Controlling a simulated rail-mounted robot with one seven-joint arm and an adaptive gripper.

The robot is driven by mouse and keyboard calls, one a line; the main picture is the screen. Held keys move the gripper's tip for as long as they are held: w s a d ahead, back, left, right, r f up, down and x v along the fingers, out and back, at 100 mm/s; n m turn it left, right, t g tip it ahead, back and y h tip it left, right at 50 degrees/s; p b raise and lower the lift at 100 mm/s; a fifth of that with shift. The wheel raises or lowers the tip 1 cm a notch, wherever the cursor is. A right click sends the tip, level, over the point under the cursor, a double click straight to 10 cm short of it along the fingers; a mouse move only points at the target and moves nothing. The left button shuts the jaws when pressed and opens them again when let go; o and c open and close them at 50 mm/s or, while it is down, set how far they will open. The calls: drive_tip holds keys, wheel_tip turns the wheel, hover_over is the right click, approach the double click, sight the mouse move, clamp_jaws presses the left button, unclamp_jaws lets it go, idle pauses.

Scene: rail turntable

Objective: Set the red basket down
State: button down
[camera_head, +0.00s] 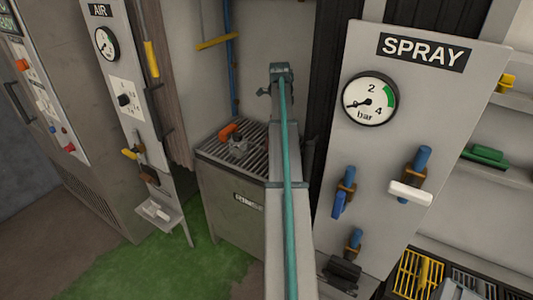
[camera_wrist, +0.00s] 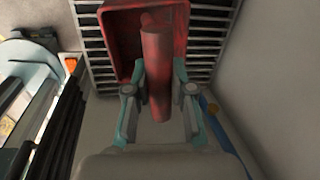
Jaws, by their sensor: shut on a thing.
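In the wrist view the red basket (camera_wrist: 113,45) is a red open-topped box with a thick round red handle (camera_wrist: 155,75) standing up toward the camera. My gripper (camera_wrist: 158,95) has its grey and teal fingers on both sides of this handle and is shut on it. A slatted metal grate (camera_wrist: 205,45) lies behind the basket. I cannot tell whether the basket touches the slats or hangs above them. I cannot make out the basket in the head view.
In the head view a grey cabinet with a slatted top (camera_head: 215,153) bears an orange item (camera_head: 228,131). The SPRAY panel (camera_head: 405,120) with blue-handled valves stands on the right. The AIR panel (camera_head: 125,90) stands on the left. Green floor (camera_head: 165,270) lies open in front.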

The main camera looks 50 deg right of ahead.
drive_tip(key=shift+s+d+m, duration=0.2)
drive_tip(key=shift+d+m, duration=0.4)
drive_tip(key=shift+f+p, duration=1.15)
drive_tip(key=shift+f, duration=2.7)
drive_tip(key=shift+f, duration=0.2)
drive_tip(key=c, duration=1)
unclamp_jaws()
drive_tip(key=shift+r, duration=0.15)
